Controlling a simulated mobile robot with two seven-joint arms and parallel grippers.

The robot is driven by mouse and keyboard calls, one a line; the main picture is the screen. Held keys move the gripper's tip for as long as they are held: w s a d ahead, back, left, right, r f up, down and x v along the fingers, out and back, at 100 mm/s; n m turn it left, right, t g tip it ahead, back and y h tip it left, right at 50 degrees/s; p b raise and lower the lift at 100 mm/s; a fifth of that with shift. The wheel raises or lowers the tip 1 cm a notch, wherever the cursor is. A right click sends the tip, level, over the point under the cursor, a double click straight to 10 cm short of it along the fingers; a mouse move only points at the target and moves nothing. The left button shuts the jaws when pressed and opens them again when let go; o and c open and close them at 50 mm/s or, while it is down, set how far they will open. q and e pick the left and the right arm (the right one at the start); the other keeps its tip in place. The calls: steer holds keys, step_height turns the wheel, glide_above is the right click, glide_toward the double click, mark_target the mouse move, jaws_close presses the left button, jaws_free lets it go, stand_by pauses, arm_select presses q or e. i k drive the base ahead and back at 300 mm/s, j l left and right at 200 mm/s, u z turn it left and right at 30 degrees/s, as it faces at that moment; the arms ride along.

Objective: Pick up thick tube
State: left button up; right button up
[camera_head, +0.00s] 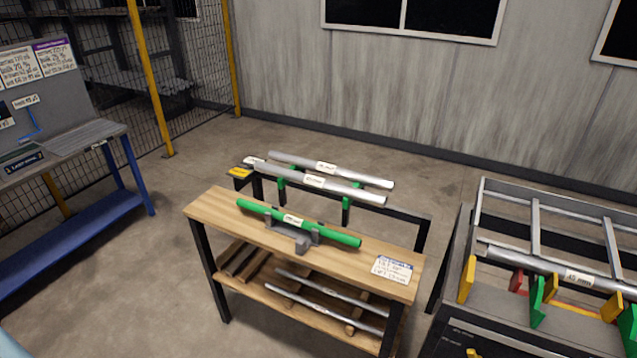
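A green tube (335,233) with a white label lies across a grey holder (288,237) on the wooden table (225,208). Behind the table, two silver tubes (345,190) (350,175) with white labels lie side by side on a rack with green supports (346,210). Another silver tube (535,264), labelled 45 mm, lies on the metal frame at the right. I cannot tell for sure which one is the thick tube. Neither of my grippers is in view.
Thinner silver rods (330,308) and wooden pieces lie on the table's lower shelf. A white sign (392,268) is at the table's right end. The metal frame (488,198) at right has yellow, red and green brackets. A blue-legged workbench (95,138) stands left. Floor (120,270) between is clear.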

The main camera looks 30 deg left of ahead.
mark_target(336, 188)
steer(key=i+j+u, duration=0.15)
steer(key=j+u, duration=0.2)
steer(key=i+j+u, duration=0.15)
steer(key=u, duration=0.2)
steer(key=i+j+u, duration=0.3)
steer(key=k, duration=0.1)
